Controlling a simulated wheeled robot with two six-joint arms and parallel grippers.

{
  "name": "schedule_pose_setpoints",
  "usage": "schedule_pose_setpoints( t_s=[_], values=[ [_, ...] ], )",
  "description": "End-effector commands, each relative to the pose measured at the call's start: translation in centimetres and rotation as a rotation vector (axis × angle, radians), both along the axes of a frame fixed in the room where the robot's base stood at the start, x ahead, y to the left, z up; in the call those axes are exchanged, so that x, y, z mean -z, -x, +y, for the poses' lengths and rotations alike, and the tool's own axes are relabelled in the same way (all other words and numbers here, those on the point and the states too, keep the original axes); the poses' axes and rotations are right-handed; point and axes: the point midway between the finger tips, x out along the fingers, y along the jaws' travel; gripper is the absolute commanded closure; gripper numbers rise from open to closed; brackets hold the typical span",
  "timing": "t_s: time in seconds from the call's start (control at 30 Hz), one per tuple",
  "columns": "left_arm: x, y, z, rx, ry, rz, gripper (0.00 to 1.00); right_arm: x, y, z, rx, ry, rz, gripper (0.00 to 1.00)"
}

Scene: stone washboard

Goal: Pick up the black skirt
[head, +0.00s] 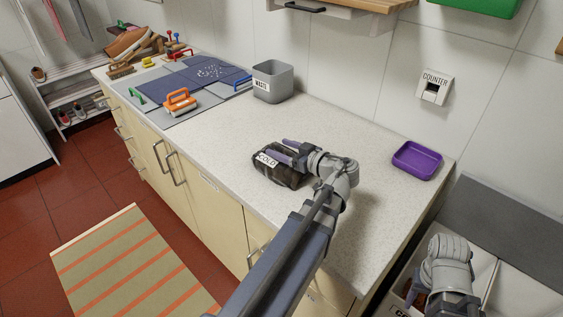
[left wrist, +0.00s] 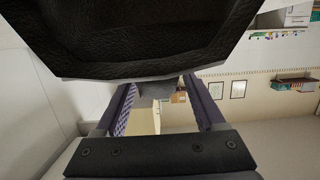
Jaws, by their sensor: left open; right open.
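A black bundle (head: 290,179) with a white tag reading "COLD" lies on the pale counter; it is the only black cloth-like thing I see, and I cannot be sure it is the skirt. My left gripper (head: 281,150), with purple finger pads, is open at the bundle's upper right side. In the left wrist view a black, leathery-textured surface (left wrist: 150,35) fills the upper part. The left gripper's fingers (left wrist: 160,100) are spread apart below it, with nothing clearly between them. My right gripper (head: 448,248) is at the lower right, away from the bundle; its fingertips are hidden.
A grey waste bin (head: 283,88) stands at the counter's back edge. A purple tray (head: 417,160) lies at the right end. A blue washboard (head: 212,74) with brushes around it is at the far left. White crates (head: 506,284) stand below right.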

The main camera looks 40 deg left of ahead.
Motion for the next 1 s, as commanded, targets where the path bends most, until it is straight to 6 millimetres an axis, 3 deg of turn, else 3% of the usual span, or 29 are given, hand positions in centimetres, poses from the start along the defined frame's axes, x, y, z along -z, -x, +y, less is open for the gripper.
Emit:
schedule_pose_setpoints(
  t_s=[0.2, 0.53, 1.0],
  values=[
    [0.6, -0.3, 2.8, -0.002, 0.0, -0.001, 0.29, 0.6, 0.0, 0.0, 0.0, 0.0, 0.0, 0.5],
    [0.6, -0.3, 3.3, 0.0, 0.0, 0.0, 0.3, 0.6, 0.0, 0.0, 0.0, 0.0, 0.0, 0.5],
    [0.6, -0.3, 3.2, 0.0, 0.0, 0.0, 0.83, 0.6, 0.0, 0.0, 0.0, 0.0, 0.0, 0.5]
  ],
)
